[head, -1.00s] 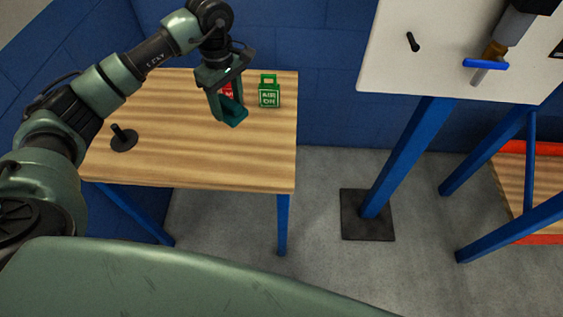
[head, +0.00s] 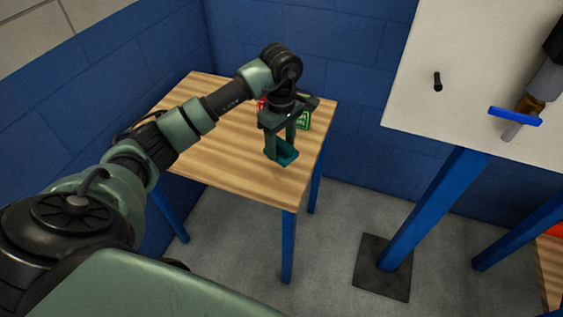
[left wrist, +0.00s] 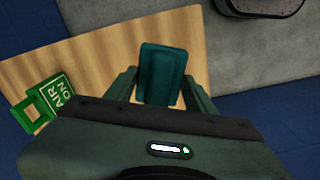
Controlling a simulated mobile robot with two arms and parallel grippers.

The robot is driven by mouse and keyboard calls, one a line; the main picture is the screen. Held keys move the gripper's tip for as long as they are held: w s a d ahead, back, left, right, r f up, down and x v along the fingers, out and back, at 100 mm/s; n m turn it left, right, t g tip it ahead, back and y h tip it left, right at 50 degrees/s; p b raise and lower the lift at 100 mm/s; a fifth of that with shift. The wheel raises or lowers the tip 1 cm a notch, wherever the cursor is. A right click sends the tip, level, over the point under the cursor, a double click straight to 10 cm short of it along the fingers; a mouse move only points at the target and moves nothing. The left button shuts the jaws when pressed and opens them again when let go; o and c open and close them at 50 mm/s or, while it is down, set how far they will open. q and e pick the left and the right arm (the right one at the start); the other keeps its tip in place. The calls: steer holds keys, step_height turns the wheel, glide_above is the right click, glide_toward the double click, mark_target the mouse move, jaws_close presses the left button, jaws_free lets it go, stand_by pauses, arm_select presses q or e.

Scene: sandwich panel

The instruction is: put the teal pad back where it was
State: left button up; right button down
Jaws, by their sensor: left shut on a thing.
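The teal pad (head: 287,155) is held between the fingers of my left gripper (head: 282,148), near the right side of the wooden table (head: 225,168). In the left wrist view the pad (left wrist: 162,73) sits between the two fingers (left wrist: 162,88), with the table top behind it. I cannot tell how high the pad is above the wood.
A green AIR ON tag (head: 304,121) stands behind my left gripper, with a partly hidden red item (head: 262,103) beside it. A white panel (head: 420,55) at right carries a black peg (head: 437,82) and a blue valve handle (head: 516,116).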

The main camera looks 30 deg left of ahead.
mark_target(281, 142)
arm_select(q)
step_height(281, 142, down, 3)
steer(key=shift+f, duration=0.2)
step_height(281, 142, down, 4)
steer(key=shift+f+p, duration=0.15)
steer(key=shift+p, duration=0.2)
steer(key=shift+f, duration=0.1)
steer(key=o, duration=0.9)
steer(key=shift+f, duration=0.1)
steer(key=o, duration=0.4)
arm_select(e)
steer(key=shift+d+r, duration=0.25)
steer(key=shift+r, duration=0.1)
arm_select(q)
steer(key=shift+r, duration=0.4)
step_height(281, 142, up, 12)
steer(key=shift+f+b, duration=0.15)
steer(key=shift+b, duration=0.8)
arm_select(e)
steer(key=shift+d+f, duration=0.3)
steer(key=shift+f, duration=0.55)
